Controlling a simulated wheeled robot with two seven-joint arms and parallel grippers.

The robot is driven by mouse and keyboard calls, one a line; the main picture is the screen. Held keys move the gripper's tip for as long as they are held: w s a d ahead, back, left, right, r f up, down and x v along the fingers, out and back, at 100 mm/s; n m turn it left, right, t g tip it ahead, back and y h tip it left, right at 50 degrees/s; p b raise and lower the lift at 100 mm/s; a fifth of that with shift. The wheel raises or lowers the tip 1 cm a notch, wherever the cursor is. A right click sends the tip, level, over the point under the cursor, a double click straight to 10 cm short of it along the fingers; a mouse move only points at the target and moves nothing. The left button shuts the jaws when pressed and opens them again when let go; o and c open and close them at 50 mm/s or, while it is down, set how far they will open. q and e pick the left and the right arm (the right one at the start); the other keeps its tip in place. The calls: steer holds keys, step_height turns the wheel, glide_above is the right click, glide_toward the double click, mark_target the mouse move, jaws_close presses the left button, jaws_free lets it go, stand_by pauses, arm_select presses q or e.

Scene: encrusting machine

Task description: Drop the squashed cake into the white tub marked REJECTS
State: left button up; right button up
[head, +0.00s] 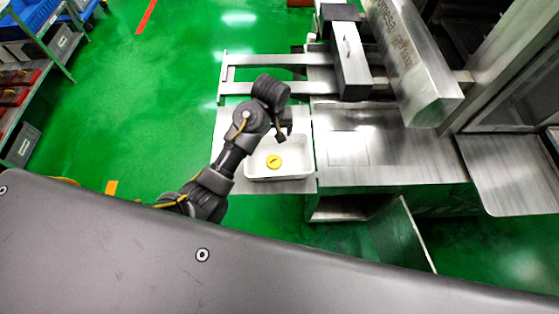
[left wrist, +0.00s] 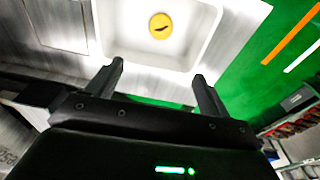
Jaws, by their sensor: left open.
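A yellow round cake (head: 274,161) with a dark mark on top lies inside the white tub (head: 298,168). The left wrist view also shows the cake (left wrist: 161,25) on the floor of the tub (left wrist: 190,48), clear of my fingers. My left gripper (head: 284,133) is over the far part of the tub in the head view. Its two fingers are apart with nothing between them in the left wrist view (left wrist: 158,80). No REJECTS lettering can be read in either view. My right gripper is not in view.
The tub stands on a metal shelf (head: 228,150) beside the steel machine bench (head: 400,150). A machine head (head: 348,60) rises behind. Shelving with bins (head: 40,40) is at the far left. Green floor is open between.

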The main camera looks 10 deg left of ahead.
arm_select(q)
steer(key=shift+s+r, duration=0.15)
steer(key=shift+r, duration=1.1)
